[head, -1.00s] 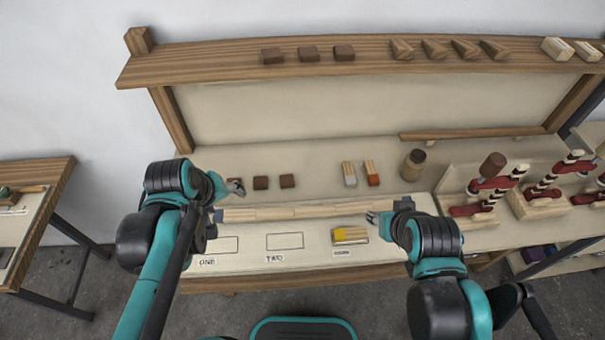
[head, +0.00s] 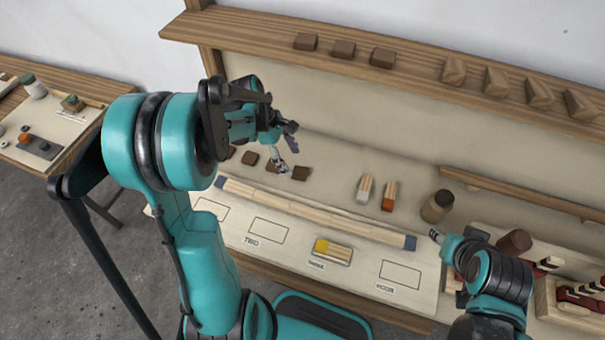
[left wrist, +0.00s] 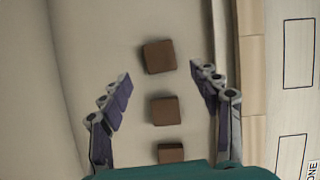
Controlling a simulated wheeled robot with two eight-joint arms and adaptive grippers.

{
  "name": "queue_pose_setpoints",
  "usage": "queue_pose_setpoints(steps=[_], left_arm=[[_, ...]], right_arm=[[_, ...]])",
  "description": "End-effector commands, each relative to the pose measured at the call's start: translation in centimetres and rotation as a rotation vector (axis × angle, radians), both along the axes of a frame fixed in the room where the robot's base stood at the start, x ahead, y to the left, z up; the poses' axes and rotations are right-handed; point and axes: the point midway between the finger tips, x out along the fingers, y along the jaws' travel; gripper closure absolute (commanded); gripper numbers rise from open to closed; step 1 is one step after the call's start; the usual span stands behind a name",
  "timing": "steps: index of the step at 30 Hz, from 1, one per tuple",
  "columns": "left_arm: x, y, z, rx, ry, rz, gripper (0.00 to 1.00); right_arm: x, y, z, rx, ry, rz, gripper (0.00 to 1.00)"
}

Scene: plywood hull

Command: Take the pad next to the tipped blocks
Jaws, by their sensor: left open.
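Several dark brown square pads lie in a row on the bench. The end pad (head: 300,173) is the one nearest the two tipped blocks, one white-tipped (head: 364,190) and one orange-tipped (head: 389,196), which lie to its right with a gap. My left gripper (head: 284,147) is open and empty above the row, partly covering it. In the left wrist view the open jaws (left wrist: 160,72) point along the row, and the farthest pad (left wrist: 159,56) shows between and just past the fingertips. My right gripper (head: 437,236) is over the bench at right; its jaw state is unclear.
A brown jar (head: 437,206) stands right of the tipped blocks. A light wooden strip (head: 310,215) separates the pads from a board with outlined boxes, one holding a yellow-ended block (head: 331,252). A shelf (head: 420,75) with brown blocks runs along the back.

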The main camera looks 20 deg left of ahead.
Motion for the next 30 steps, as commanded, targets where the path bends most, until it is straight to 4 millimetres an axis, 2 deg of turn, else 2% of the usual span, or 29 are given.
queue_pose_setpoints(steps=[9, 17, 22, 30], left_arm=[[0.1, -2.1, -4.1, 0.0, -0.001, -0.003, 0.37], [0.2, -2.2, -4.3, 0.0, -0.002, -0.002, 0.37], [0.1, -2.2, -4.3, 0.001, -0.002, -0.002, 0.82], [0.1, -2.2, -4.3, 0.001, -0.002, -0.002, 0.82]], right_arm=[[0.0, 0.0, -2.3, 0.0, 0.0, 0.0, 0.6], [0.0, 0.0, -2.2, 0.0, 0.0, 0.0, 0.6], [0.0, 0.0, -2.2, 0.0, 0.0, 0.0, 0.6], [0.0, 0.0, -2.2, 0.0, 0.0, 0.0, 0.6]])
